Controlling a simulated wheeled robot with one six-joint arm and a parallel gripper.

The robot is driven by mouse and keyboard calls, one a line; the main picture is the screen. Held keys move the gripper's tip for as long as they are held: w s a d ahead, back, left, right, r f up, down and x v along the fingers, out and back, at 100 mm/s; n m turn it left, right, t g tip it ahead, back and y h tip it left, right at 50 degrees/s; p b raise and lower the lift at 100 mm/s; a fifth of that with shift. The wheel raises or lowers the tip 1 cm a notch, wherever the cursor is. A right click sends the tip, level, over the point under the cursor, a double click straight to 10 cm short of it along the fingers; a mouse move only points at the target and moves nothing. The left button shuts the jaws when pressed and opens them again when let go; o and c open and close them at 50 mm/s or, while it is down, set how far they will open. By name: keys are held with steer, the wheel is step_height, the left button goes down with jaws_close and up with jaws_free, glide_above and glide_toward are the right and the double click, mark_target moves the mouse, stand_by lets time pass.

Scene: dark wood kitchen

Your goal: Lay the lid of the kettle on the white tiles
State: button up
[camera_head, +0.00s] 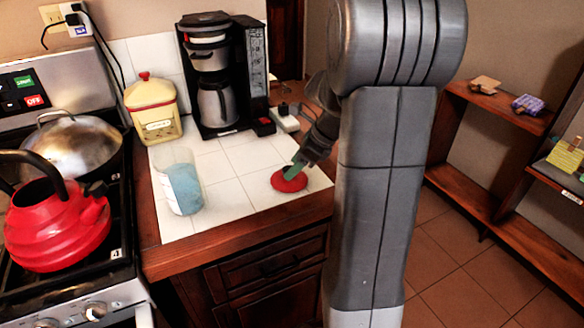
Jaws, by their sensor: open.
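The kettle's lid (289,181) is a flat red disc lying on the white tiles (238,186), near the right front corner of the tiled top. My gripper (294,172) is right at the lid, reaching down from the upper right. Its green fingers are open, and whether they touch the lid's knob cannot be made out. The red kettle (58,225) with a dark handle stands on the stove at the left, well away from the lid. My arm hides part of the scene right of the tiles.
A glass with blue contents (183,188) stands on the tiles left of the lid. A coffee maker (215,95) and a yellow canister (152,108) stand behind. A silver-domed pan (75,146) is on the stove. Wooden shelves (490,105) are at right.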

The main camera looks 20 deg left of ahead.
steer(key=v, duration=1)
steer(key=shift+p, duration=0.4)
